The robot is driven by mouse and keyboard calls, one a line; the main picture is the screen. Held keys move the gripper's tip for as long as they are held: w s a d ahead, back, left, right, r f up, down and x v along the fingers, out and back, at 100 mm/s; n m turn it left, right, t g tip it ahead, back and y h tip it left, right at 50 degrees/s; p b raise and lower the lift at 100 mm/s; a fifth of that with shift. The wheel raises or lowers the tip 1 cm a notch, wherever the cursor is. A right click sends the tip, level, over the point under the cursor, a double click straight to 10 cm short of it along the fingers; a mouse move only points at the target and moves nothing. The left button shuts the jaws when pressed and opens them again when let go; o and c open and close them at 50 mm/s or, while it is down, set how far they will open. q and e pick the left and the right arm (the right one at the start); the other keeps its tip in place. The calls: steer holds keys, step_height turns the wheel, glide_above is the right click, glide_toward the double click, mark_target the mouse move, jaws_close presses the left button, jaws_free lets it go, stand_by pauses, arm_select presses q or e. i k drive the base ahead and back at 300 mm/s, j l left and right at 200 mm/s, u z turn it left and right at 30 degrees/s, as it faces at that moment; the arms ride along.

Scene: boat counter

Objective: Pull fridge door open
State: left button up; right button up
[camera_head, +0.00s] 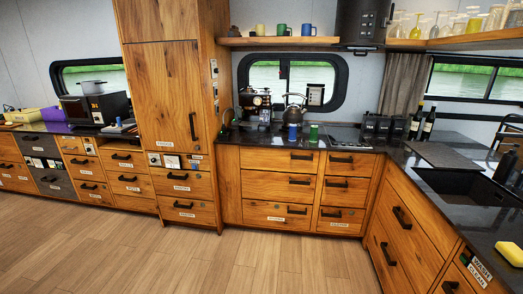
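A tall wooden cabinet door (163,95) stands left of centre, with a vertical black handle (192,126) near its right edge. It looks like the fridge door, though I cannot read a label that confirms it. The door sits flush and looks shut. Neither of my grippers can be made out in the head view, and nothing is seen touching the handle.
Wooden drawers (180,190) lie below the door. A dark counter with a coffee machine (255,107) and kettle (295,108) runs to the right, turning toward me past a sink (465,188). The wooden floor (200,265) in front is clear.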

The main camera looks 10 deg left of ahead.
mark_target(165, 77)
steer(key=i+l+u, duration=0.15)
steer(key=i+u, duration=0.3)
steer(key=i, duration=0.35)
steer(key=i+l+u, duration=0.1)
steer(key=i+u, duration=0.25)
steer(key=i+l+u, duration=0.4)
steer(key=i, duration=0.15)
steer(key=j, duration=0.1)
